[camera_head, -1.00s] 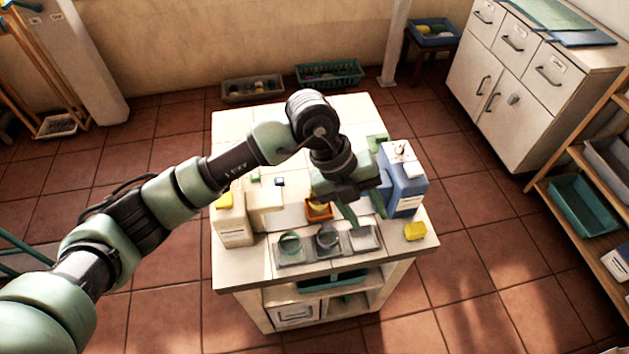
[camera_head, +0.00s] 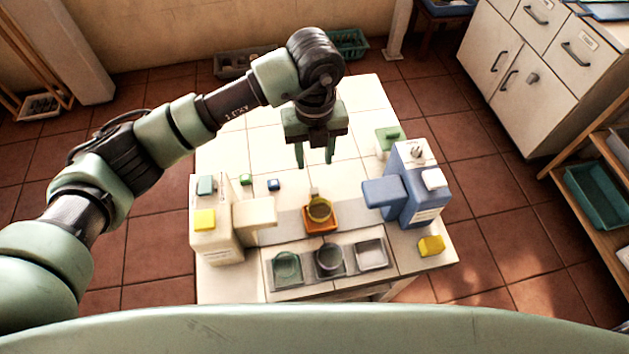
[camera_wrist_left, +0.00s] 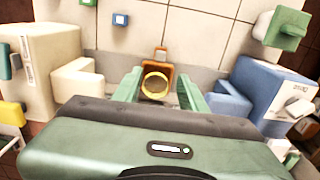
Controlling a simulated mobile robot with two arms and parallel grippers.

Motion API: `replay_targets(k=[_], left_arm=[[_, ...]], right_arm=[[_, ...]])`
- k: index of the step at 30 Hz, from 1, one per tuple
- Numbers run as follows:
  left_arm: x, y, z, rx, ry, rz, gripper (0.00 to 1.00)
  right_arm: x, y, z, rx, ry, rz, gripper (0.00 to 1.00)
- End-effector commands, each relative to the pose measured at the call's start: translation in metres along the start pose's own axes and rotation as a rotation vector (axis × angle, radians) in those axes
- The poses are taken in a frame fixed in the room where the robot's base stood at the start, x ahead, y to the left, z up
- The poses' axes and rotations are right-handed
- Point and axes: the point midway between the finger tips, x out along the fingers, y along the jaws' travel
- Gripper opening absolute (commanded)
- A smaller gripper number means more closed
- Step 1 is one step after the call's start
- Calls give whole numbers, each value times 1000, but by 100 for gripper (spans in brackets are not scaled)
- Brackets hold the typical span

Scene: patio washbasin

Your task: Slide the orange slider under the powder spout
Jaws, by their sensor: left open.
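I cannot tell which spout gives powder. My left gripper (camera_head: 315,165) is open and empty, pointing down, above and behind the slider. In the left wrist view the slider (camera_wrist_left: 157,67) shows between the fingers. My right gripper is out of view.
In front of the slider, a grey rack holds a green cup (camera_head: 286,267), a dark grey cup (camera_head: 329,258) and a white square dish (camera_head: 371,254). A yellow block (camera_head: 431,246) lies at the right. Small green and blue blocks sit behind.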

Motion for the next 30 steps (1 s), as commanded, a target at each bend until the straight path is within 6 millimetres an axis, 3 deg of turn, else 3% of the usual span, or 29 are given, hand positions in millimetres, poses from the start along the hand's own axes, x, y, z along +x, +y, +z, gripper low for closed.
replay_targets(k=[1, 6, 12, 17, 30], left_arm=[[13, 0, 0, 1, 0, -1, 42], [33, 0, 0, 1, 0, -1, 42], [50, 0, 0, 1, 0, -2, 42], [59, 0, 0, -1, 2, -1, 42], [120, 0, -1, -1, 3, 0, 42]], right_arm=[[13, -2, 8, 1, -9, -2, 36], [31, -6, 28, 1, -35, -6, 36], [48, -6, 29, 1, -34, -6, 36], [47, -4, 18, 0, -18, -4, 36], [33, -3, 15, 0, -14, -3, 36]])
